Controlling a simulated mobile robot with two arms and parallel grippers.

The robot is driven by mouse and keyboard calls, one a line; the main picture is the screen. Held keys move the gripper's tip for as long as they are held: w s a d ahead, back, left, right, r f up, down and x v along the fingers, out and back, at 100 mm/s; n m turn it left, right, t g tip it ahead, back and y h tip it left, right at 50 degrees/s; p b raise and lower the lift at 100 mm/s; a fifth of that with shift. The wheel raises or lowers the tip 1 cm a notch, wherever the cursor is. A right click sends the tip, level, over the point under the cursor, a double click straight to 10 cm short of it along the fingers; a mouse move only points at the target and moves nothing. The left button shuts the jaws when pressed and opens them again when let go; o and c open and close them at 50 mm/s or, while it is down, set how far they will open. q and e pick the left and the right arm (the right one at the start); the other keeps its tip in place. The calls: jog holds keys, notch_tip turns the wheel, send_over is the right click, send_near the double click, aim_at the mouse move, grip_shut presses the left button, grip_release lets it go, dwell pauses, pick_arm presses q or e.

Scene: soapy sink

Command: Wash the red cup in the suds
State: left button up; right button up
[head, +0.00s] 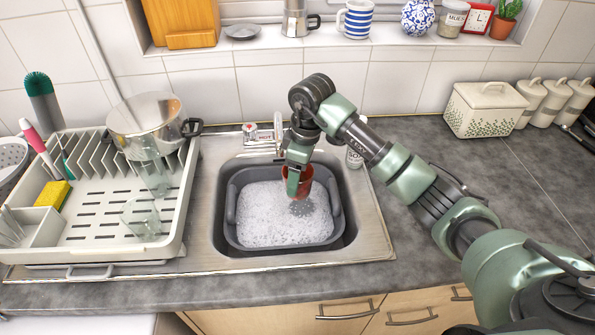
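The red cup (305,181) is over the far part of the grey basin in the sink. White suds (275,222) fill the basin (235,238). My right gripper (293,187) points down at the cup and appears shut on its wall, with a finger in front hiding its left part. A dark shadow lies on the suds just below the cup, so it seems to be held a little above them. My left gripper is not in view.
A dish rack (110,242) with a steel pot (146,113), clear glasses and a yellow sponge (53,194) stands left of the sink. The tap (262,135) is behind the basin. The counter right of the sink is clear up to a white bread box (485,109).

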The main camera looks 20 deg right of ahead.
notch_tip(320, 180, down, 7)
jog(key=b, duration=0.5)
jog(key=shift+r, duration=0.1)
jog(key=shift+f+b, duration=3.35)
jog(key=shift+f, duration=3)
